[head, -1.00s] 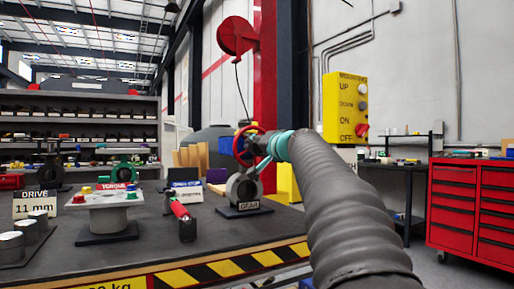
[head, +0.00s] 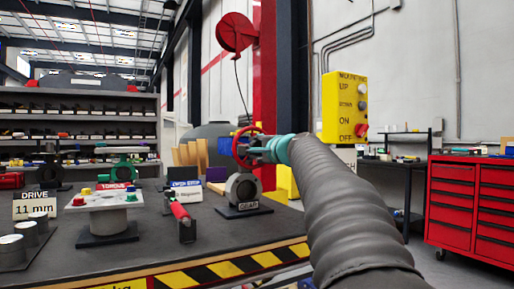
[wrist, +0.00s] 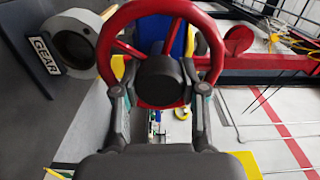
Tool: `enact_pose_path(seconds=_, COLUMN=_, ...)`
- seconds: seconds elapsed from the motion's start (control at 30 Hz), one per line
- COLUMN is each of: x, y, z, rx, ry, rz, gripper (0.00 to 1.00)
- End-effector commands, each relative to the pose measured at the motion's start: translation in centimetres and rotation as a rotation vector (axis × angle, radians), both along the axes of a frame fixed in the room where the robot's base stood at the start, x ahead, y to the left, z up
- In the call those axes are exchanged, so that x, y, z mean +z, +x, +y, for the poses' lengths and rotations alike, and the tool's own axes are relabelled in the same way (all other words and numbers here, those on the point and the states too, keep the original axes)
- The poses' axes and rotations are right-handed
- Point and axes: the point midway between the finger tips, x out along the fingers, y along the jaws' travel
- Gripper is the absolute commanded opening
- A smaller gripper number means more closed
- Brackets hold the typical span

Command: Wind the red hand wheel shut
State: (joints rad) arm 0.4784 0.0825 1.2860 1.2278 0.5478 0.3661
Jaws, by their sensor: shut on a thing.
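My gripper (head: 266,149) reaches the wheel from the right in the head view. In the wrist view my gripper (wrist: 160,92) has one finger on each side of the hub, at the wheel's lower rim. It is shut on the wheel; the exact contact points are partly hidden. A blue part (wrist: 178,38) shows behind the wheel.
A yellow switch box (head: 344,107) is on the right, with a red tool cabinet (head: 471,205) beyond. Bare bench top lies in front of the valve.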

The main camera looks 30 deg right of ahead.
Motion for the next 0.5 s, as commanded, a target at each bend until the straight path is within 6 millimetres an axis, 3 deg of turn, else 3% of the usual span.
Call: enact_pose_path(seconds=0.5, x=-0.07, y=0.01, z=-0.02, rx=0.000, ry=0.048, rz=0.002, gripper=0.07)
